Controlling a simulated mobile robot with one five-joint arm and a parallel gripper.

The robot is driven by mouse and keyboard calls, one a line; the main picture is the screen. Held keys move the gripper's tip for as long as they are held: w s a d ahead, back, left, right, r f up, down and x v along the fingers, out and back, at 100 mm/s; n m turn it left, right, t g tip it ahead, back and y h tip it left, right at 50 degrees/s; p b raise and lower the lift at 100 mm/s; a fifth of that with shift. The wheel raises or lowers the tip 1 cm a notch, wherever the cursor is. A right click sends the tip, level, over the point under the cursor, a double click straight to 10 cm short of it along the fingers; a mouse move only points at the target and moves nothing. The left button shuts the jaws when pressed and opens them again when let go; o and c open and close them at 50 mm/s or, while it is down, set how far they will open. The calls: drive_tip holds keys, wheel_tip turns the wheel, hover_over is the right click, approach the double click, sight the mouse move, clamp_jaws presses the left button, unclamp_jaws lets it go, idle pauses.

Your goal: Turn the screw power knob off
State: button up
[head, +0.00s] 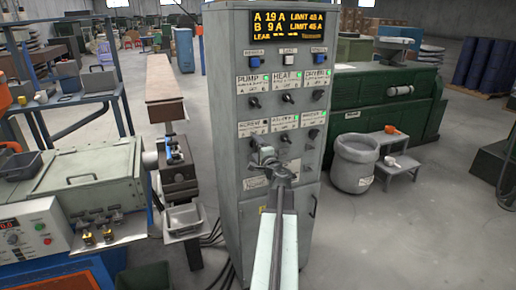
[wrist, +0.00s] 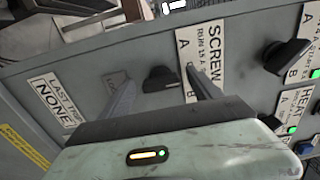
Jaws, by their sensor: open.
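The screw power knob (wrist: 160,79) is a dark knob on the grey cabinet face, beside the SCREW label (wrist: 213,50) in the wrist view. In the head view the SCREW label (head: 252,124) is at the left of the lower knob row, and my gripper hides most of the area below it. My gripper (wrist: 157,88) is open, one finger on each side of the knob, with a gap on both sides. I cannot read surely which mark the knob points to. The A mark beside it is visible; the rest of its scale is partly hidden by a finger.
The control cabinet (head: 222,100) carries several other knobs, including the one by the HEAT label (head: 287,77). Another knob (wrist: 285,56) is close right of my fingers in the wrist view. A grey bin (head: 354,163) stands right of the cabinet. A NONE plate (wrist: 55,101) is on the left.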

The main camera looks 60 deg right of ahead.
drive_tip(key=v, duration=0.7)
drive_tip(key=shift+s+a, duration=0.25)
drive_tip(key=shift+a, duration=0.05)
